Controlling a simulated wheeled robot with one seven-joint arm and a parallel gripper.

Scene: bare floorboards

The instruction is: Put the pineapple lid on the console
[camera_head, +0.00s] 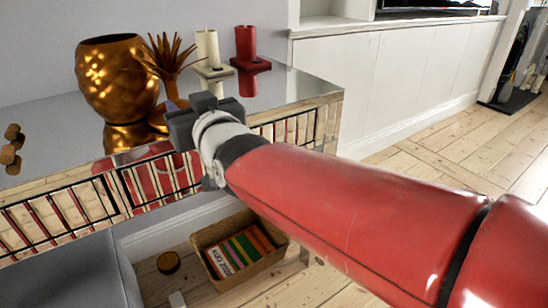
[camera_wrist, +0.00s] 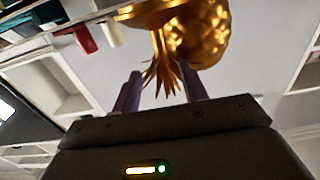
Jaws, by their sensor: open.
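The golden pineapple lid, with its spiky leaves (camera_head: 167,60), stands upright on the mirrored top of the console (camera_head: 290,90), right of the golden pineapple jar (camera_head: 110,75), whose top is open. My gripper (camera_head: 176,104) is just in front of the lid and hides part of its base. In the wrist view, which looks upside down, the lid's leaves (camera_wrist: 165,70) point toward my open fingers (camera_wrist: 161,88), their tips between or just beyond them. I cannot tell whether they touch. The jar (camera_wrist: 205,35) shows behind.
A white candle (camera_head: 207,48) and a red candle (camera_head: 246,45) stand on the console behind the lid. Small corks (camera_head: 12,145) lie at its left. A basket of books (camera_head: 238,250) sits on the floor below.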

